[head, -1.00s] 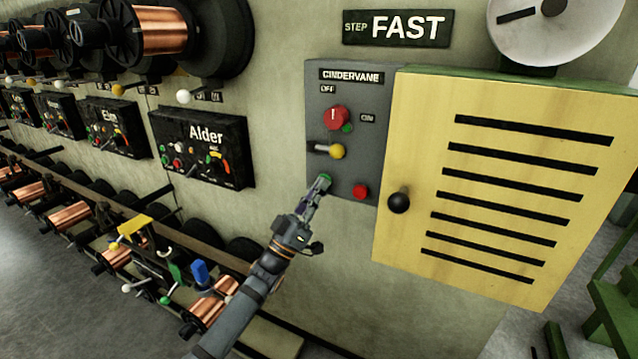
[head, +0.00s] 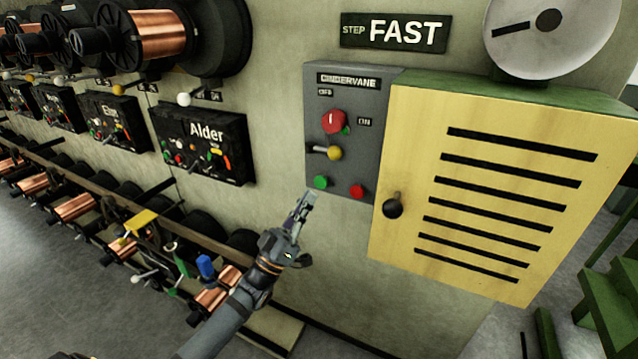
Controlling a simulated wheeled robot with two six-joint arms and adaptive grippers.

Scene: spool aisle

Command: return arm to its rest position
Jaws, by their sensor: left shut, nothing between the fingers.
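My left gripper (head: 306,203) is shut and empty. It is just below and left of the green button (head: 320,182) on the grey Cindervane control box (head: 345,90), and the button shows clear of the fingertips. The box also carries a red rotary knob (head: 333,121), a lever with a yellow ball (head: 334,153) and a red button (head: 357,191). My right gripper is not in view.
A yellow slotted door (head: 420,150) with a black knob (head: 392,205) is right of the box. The Alder panel (head: 205,145) and copper spools (head: 155,33) line the wall at left. A green stand (head: 595,310) is at lower right. Bare wall lies below the box.

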